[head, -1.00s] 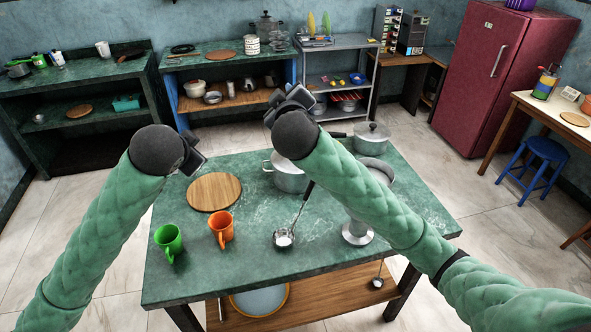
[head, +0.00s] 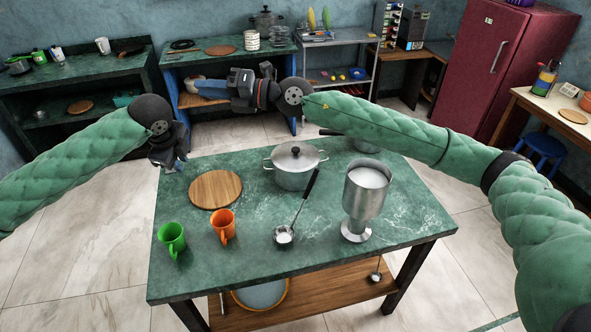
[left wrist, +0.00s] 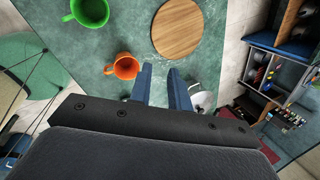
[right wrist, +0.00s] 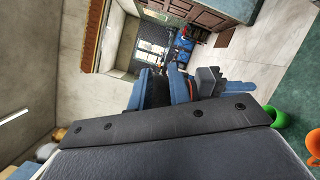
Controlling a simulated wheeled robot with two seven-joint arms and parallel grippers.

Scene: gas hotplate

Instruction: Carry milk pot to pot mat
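The round wooden mat (head: 215,190) lies bare on the left part of the green table; it also shows in the left wrist view (left wrist: 177,28). A lidded two-handled steel pot (head: 293,178) stands to its right. A tall steel vessel (head: 363,202) with white contents stands at the right. A long-handled pot behind them is mostly hidden by my right arm. I cannot tell which is the milk pot. My left gripper (head: 177,166) is open and empty above the table's left edge, near the mat. My right gripper (head: 208,88) is open, empty and raised beyond the table, pointing left.
A green mug (head: 171,240) and an orange mug (head: 222,228) stand in front of the mat. A ladle (head: 284,237) rests before the lidded pot, its handle rising right. Shelves (head: 235,62) line the back wall.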

